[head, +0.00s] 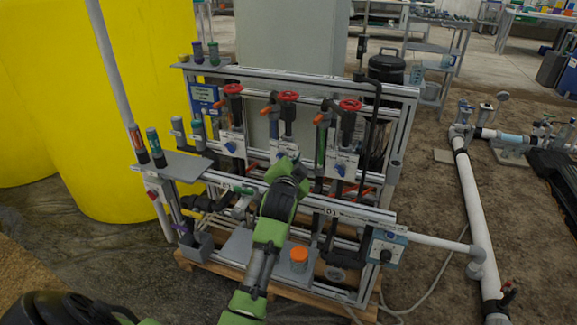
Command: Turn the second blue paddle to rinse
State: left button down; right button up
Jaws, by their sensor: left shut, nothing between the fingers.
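Three white valve plates with small blue paddles stand in a row on the metal frame of the skid. The first blue paddle (230,147) is on the left plate, the second blue paddle (281,154) on the middle plate, and the third blue paddle (340,170) on the right plate. My left gripper (289,160) is at the middle plate, close to the second paddle. It is shut with nothing in it. The arm partly hides that plate; whether the fingers touch the paddle, and which mark it points to, I cannot tell. My right gripper is not in view.
Red handwheels (288,97) sit above the plates. A front rail (345,209) crosses below them. A grey shelf (180,166) with two bottles is at left, an orange-lidded jar (299,254) low down, a control box (386,247) at right. Yellow tanks (110,100) stand behind left.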

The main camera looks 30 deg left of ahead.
pick_arm(q)
jog(key=shift+w+a+f+b, duration=0.15)
jog(key=shift+a+f+b, duration=0.2)
jog(key=shift+a+f, duration=1.25)
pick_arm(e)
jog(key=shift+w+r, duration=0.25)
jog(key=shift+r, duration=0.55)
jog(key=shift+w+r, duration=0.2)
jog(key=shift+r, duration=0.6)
pick_arm(q)
jog(key=shift+d+f+m, duration=0.1)
jog(key=shift+m, duration=0.4)
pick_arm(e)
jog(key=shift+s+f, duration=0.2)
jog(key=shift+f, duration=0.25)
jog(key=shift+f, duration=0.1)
pick_arm(q)
jog(key=shift+f+m, duration=0.15)
jog(key=shift+m, duration=0.35)
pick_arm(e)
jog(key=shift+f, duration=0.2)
